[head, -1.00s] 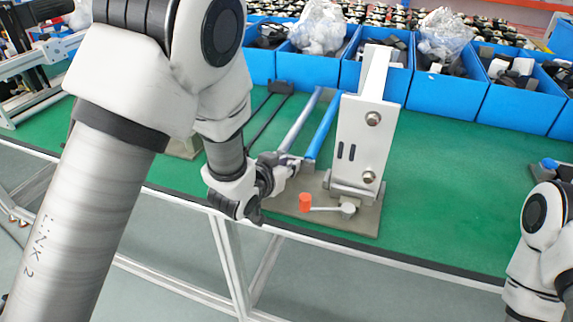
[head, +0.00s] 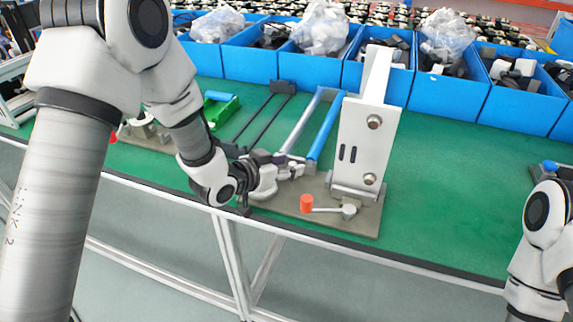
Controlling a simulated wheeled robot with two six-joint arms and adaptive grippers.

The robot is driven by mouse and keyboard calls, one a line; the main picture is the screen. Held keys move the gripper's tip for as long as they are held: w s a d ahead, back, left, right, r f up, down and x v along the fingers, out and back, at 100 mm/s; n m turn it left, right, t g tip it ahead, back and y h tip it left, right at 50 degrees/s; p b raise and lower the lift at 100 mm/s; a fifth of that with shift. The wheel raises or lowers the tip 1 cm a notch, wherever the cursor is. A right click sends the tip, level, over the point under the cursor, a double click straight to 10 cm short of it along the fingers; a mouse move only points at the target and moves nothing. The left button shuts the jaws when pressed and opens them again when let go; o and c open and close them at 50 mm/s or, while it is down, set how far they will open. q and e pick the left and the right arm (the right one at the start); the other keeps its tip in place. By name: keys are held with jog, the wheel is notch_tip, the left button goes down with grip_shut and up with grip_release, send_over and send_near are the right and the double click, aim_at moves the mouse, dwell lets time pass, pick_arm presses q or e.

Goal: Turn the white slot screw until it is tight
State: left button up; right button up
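A tall white upright (head: 362,145) stands on a grey-brown base plate (head: 330,228) near the front edge of the green bench. Two metal screw-like heads show on its face, the upper one (head: 374,122) and the lower one (head: 369,179). I cannot tell any white slot screw apart at this size. My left gripper (head: 250,172) is at the left end of this fixture, beside its grey and white parts; its fingers are too small and overlapped to read. My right arm shows at the right edge, but its gripper is out of view.
A lever with an orange-red knob (head: 306,203) sticks out at the fixture's front. Blue and silver bars run behind it. Blue bins (head: 437,95) line the back. The green bench (head: 460,200) is clear to the right of the fixture.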

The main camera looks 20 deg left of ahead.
pick_arm(q)
jog(key=v, duration=1.2)
